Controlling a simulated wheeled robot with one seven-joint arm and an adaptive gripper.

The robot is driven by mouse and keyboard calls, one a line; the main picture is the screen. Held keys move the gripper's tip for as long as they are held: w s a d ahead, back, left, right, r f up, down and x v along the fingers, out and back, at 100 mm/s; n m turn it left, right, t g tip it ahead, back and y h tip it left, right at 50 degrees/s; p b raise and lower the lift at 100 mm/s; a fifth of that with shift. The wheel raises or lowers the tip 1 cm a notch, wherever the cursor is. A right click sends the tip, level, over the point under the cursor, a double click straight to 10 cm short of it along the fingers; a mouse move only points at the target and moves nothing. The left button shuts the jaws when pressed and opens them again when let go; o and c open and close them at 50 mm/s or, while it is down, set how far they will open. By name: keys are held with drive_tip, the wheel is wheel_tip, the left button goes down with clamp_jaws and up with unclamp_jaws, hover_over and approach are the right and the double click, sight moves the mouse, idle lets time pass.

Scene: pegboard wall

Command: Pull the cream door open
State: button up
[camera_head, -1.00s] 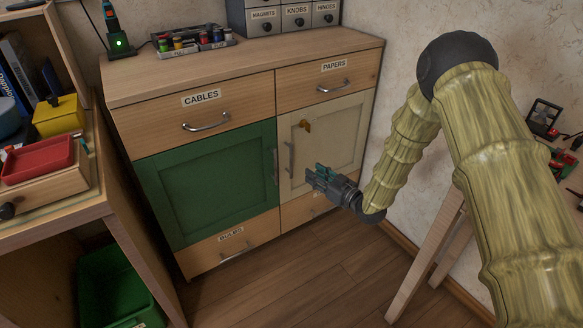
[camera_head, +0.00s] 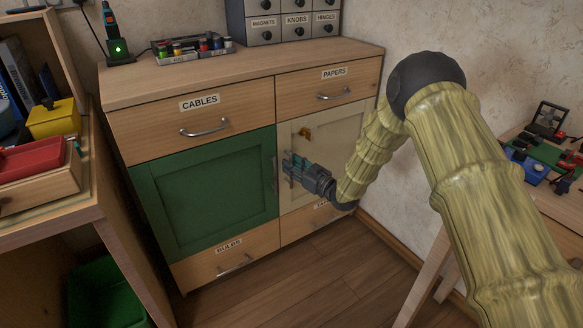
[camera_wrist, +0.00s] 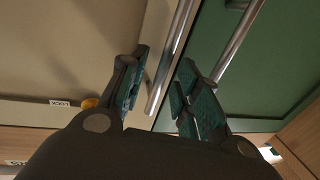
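The cream door (camera_head: 340,145) is on the right side of the cabinet, under the PAPERS drawer, and looks shut. A brass lock piece (camera_head: 305,133) sits near its top left; my arm hides part of the lower door. My gripper (camera_head: 288,166) is in front of the door's left edge, over the door's handle, which it largely hides. In the wrist view, the cream door's metal bar handle (camera_wrist: 171,58) runs between my two open fingers (camera_wrist: 165,65), with gaps visible on both sides. Whether the fingertips reach past the bar is unclear.
The green door (camera_head: 205,195) adjoins on the left; its own bar handle (camera_wrist: 238,40) is close to my right finger in the wrist view. A wooden shelf unit (camera_head: 105,215) stands at left, a work table (camera_head: 545,205) at right. The floor (camera_head: 320,270) in front is clear.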

drive_tip(key=shift+w+a, duration=0.45)
clamp_jaws()
